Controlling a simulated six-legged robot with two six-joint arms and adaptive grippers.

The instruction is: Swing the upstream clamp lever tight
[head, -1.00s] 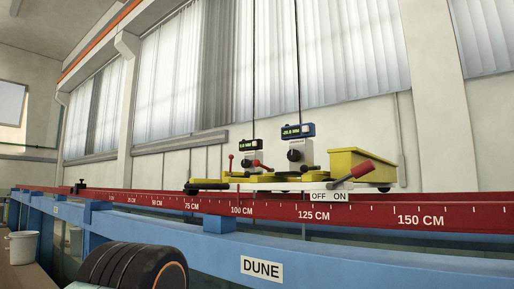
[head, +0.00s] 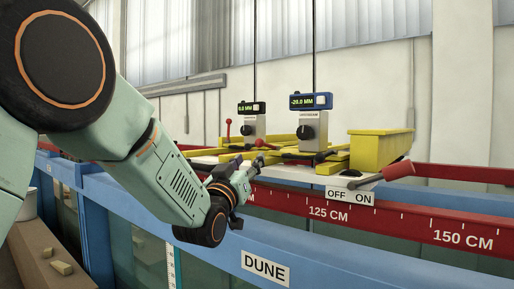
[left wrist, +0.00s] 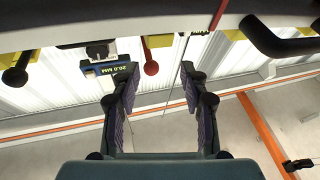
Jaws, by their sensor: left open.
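A blue gauge (head: 311,101) reading about -20.0 MM and a dark gauge (head: 251,108) stand on the carriage. Near their bases are a red-knobbed lever (head: 228,123), a second red lever (head: 262,143) and a black-knobbed lever (head: 326,153). I cannot tell which is the upstream clamp lever. My left gripper (head: 248,165) is open and empty, in front of the carriage's left part. In the left wrist view, which is upside down, the open left gripper (left wrist: 160,80) has a red knob (left wrist: 151,68) between and beyond its fingers, and the blue gauge (left wrist: 103,66) beside the left finger.
A yellow box (head: 380,150) stands on the carriage's right. The red scale rail (head: 400,220) and blue flume beam (head: 350,260) run in front. A black handle (left wrist: 275,40) is near in the wrist view.

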